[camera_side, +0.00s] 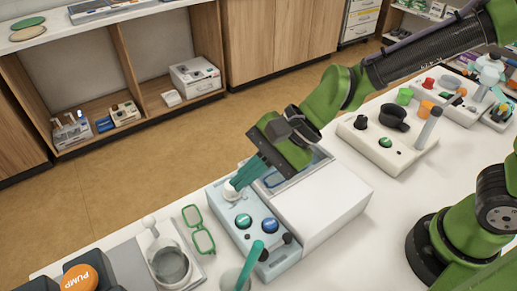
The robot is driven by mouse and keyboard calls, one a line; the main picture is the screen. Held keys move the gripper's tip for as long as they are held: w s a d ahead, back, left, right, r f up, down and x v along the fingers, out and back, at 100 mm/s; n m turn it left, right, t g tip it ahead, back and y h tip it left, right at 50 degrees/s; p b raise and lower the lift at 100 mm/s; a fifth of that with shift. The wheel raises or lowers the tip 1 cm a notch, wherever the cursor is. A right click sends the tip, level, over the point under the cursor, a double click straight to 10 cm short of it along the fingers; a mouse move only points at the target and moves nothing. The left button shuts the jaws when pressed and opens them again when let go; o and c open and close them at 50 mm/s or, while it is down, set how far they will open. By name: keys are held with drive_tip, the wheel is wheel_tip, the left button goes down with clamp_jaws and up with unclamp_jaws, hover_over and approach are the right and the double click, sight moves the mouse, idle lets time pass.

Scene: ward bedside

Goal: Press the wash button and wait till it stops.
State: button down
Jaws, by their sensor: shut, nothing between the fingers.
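A light blue and white machine (318,213) stands on the white table. Its light blue front panel (222,224) bears a green button (243,221), a blue button (270,226) and a white round knob or button (230,192). Their lettering is too small to read, so I cannot tell which is the wash button. My gripper (236,184) has its teal fingers shut and empty, pointing down and left. The fingertips are at the white round part and overlap it in view; I cannot tell whether they touch or press it. The green and blue buttons are uncovered.
Green glasses (198,230) and a white device with a round grey cup (170,263) lie left of the machine. A white box with knobs (385,151) stands behind right.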

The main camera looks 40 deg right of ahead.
sight(248, 218)
drive_tip(key=shift+f, duration=4.45)
drive_tip(key=shift+f, duration=0.1)
drive_tip(key=shift+f, duration=0.3)
drive_tip(key=shift+f, duration=0.45)
drive_tip(key=shift+r, duration=0.9)
